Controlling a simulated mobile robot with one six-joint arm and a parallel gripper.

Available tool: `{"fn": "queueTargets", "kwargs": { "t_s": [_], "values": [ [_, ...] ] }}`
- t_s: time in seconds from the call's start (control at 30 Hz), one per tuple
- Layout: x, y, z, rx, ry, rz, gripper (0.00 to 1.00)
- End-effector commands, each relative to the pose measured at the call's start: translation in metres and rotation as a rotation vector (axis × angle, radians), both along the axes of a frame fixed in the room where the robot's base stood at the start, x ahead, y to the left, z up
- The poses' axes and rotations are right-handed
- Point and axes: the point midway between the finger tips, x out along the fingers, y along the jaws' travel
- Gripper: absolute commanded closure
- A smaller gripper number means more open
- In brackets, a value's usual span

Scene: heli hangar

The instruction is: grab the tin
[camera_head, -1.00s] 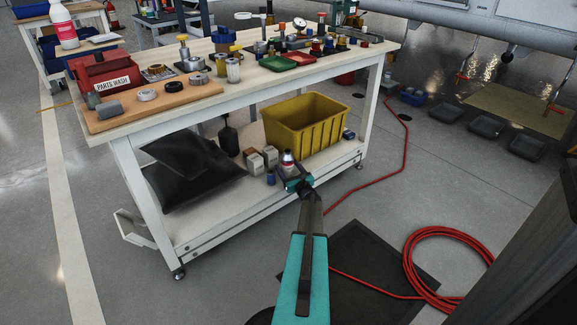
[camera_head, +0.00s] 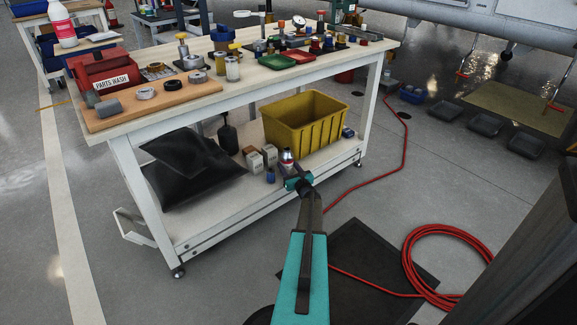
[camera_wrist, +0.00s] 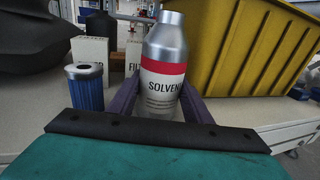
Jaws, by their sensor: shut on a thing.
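The tin is a silver bottle-shaped can (camera_wrist: 164,78) with a red band and a white label reading "SOLVEN". It stands upright between the two fingers of my gripper (camera_wrist: 157,105) in the wrist view, and the fingers are shut on it. In the head view the tin (camera_head: 287,159) shows small at the front of the bench's lower shelf, with my gripper (camera_head: 291,174) at it. The tin's lowest part is hidden behind my gripper.
A yellow bin (camera_head: 303,122) stands close behind the tin to the right. A blue filter (camera_wrist: 85,87) and white boxes (camera_wrist: 90,54) are close on the left. The benchtop (camera_head: 210,96) is overhead. A red hose (camera_head: 448,261) lies on the floor at right.

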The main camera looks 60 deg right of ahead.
Motion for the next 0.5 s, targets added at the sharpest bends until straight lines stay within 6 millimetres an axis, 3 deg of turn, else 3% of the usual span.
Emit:
{"fn": "queueTargets", "kwargs": {
  "t_s": [0.5],
  "values": [
    [0.000, 0.001, 0.023, -0.002, -0.001, 0.001, 0.84]
  ]
}}
